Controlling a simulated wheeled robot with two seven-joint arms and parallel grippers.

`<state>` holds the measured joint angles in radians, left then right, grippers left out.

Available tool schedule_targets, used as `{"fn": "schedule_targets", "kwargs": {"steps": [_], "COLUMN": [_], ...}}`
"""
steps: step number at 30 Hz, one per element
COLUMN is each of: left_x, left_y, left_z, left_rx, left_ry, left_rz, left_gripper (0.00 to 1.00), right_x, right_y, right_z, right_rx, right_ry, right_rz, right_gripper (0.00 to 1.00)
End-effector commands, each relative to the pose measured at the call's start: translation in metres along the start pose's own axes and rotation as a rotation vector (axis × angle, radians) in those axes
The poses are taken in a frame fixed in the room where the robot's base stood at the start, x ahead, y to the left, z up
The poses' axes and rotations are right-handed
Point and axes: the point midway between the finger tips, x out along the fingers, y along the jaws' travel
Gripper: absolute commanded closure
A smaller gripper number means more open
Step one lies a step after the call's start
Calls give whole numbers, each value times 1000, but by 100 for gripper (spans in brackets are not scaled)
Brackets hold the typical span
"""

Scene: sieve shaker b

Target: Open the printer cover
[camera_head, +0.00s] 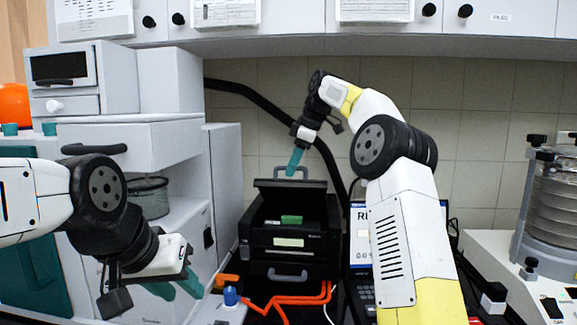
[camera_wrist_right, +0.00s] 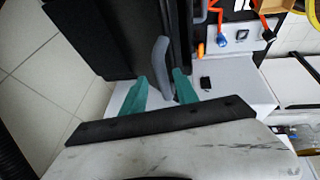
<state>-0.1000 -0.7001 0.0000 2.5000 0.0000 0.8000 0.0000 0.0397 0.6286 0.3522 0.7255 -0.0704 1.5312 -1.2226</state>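The black printer (camera_head: 290,240) stands in the middle of the counter. Its cover (camera_head: 290,185) is raised and leans up at the back, so the inside with a green part (camera_head: 291,219) shows. A grey handle (camera_head: 284,170) is at the cover's top edge. My right gripper (camera_head: 293,162) is at that handle, pointing down. In the right wrist view, its teal fingers (camera_wrist_right: 160,78) stand apart on either side of the grey handle (camera_wrist_right: 160,62), with a small gap visible. My left gripper (camera_head: 178,287) is open and empty, low at the left, away from the printer.
A second grey handle (camera_head: 287,275) is on the printer's lower front. Orange cables (camera_head: 300,300) lie before it. A screen (camera_head: 360,235) stands to its right, partly behind my right arm. A sieve shaker (camera_head: 556,205) is far right; cabinets (camera_head: 140,145) are left.

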Motion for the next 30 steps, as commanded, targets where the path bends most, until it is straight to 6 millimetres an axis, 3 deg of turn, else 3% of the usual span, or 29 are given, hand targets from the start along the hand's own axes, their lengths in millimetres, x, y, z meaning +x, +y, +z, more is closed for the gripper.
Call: {"fn": "schedule_targets", "kwargs": {"steps": [17,28,30], "left_x": [0,0,0], "left_y": [0,0,0], "left_z": [0,0,0], "left_rx": [0,0,0], "left_ry": [0,0,0], "left_rz": [0,0,0], "left_gripper": [64,64,64], "right_x": [-49,-64,-71], "right_y": [1,-13,-19], "right_z": [1,28,42], "right_rx": [0,3,5], "right_ry": [0,-3,-4], "right_rz": [3,1,2], "right_gripper": [64,64,64]}}
